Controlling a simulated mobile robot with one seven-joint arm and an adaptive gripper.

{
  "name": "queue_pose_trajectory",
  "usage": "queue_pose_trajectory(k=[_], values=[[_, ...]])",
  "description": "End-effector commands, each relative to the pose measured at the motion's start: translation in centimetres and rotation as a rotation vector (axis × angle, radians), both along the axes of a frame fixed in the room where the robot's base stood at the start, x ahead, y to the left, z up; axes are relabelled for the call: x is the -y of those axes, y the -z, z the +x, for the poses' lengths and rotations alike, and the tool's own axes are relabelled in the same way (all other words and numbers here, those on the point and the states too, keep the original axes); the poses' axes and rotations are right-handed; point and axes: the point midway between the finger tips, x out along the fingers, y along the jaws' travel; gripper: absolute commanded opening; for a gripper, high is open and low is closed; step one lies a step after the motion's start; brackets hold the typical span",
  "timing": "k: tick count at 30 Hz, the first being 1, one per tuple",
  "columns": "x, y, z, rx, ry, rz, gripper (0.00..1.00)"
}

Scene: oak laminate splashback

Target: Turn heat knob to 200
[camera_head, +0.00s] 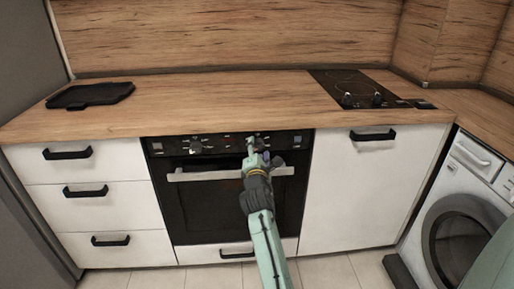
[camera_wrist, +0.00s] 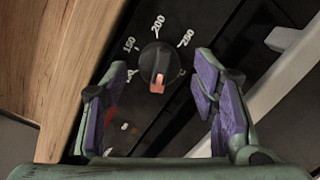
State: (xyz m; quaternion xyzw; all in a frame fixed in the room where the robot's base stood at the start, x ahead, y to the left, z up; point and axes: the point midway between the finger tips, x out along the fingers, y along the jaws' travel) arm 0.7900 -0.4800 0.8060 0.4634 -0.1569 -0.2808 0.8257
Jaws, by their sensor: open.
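The heat knob (camera_wrist: 156,58) is round and black with a pinkish-red mark. It sits on the black oven panel, with the labels 150, 200 and 250 printed around its upper side in the wrist view. The pinkish-red mark is at the lower side of the knob, opposite the 200. My gripper (camera_wrist: 161,66) is open, with one purple-padded finger on each side of the knob and visible gaps between. In the head view my gripper (camera_head: 256,146) is at the right part of the oven panel and hides most of this knob.
The oven handle (camera_head: 190,176) runs just below the panel, partly behind my arm. Another knob (camera_head: 196,147) is on the panel to the left. The wooden countertop (camera_head: 220,105) is above, with a black tray (camera_head: 90,95) and a cooktop (camera_head: 350,82).

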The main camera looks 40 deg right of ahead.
Motion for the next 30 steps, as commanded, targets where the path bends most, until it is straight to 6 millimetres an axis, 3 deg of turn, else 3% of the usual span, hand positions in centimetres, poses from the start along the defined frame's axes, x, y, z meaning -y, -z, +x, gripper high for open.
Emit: queue_pose_trajectory(k=[11,30], values=[[0.32,-0.04,0.47,0.002,-0.001,0.000,0.53],[0.30,-0.02,0.45,0.001,-0.001,0.000,0.10]])
